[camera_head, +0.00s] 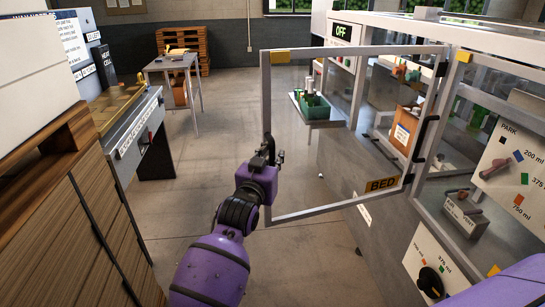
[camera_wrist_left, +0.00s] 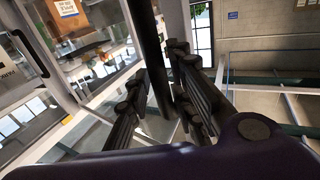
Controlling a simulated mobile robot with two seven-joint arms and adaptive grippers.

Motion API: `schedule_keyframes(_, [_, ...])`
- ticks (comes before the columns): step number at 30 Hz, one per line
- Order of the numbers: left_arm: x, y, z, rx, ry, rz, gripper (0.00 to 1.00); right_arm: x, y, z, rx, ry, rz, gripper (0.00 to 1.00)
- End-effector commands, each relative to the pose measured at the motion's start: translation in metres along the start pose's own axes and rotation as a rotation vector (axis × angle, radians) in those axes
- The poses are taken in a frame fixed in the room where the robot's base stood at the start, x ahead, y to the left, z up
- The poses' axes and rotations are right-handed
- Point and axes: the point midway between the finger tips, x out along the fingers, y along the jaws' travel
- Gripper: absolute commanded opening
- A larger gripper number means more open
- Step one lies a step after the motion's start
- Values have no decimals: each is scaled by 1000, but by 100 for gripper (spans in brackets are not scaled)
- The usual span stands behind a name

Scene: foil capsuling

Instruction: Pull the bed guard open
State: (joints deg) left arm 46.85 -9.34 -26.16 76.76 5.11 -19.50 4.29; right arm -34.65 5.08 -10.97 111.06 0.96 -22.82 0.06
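In the left wrist view a dark upright bar (camera_wrist_left: 152,55), apparently the guard's handle, runs between the two fingers (camera_wrist_left: 160,110). The fingers stand apart with a gap beside the bar; firm contact is not visible. My right gripper is out of view.
A green bin (camera_head: 312,106) on a shelf shows through the guard. A panel with PARK and volume marks (camera_head: 510,165) is at the right. A wooden cabinet (camera_head: 75,225) and a workbench (camera_head: 130,125) line the left. The floor (camera_head: 180,225) between is clear.

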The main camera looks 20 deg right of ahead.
Motion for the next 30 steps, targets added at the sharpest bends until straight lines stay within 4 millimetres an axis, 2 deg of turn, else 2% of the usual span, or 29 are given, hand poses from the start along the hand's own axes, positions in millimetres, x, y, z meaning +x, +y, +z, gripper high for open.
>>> schedule_keyframes(1, [0,-1,-8,2,14,0,33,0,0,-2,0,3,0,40])
schedule_keyframes(10, [0,-1,-8,0,14,-1,33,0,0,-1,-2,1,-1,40])
schedule_keyframes(14, [-6,-2,-7,-1,13,-2,33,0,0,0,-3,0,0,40])
schedule_keyframes(17, [-19,-2,-7,-2,15,-3,33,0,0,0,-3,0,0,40])
schedule_keyframes(30, [-102,-4,0,0,1,-5,33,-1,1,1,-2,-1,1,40])
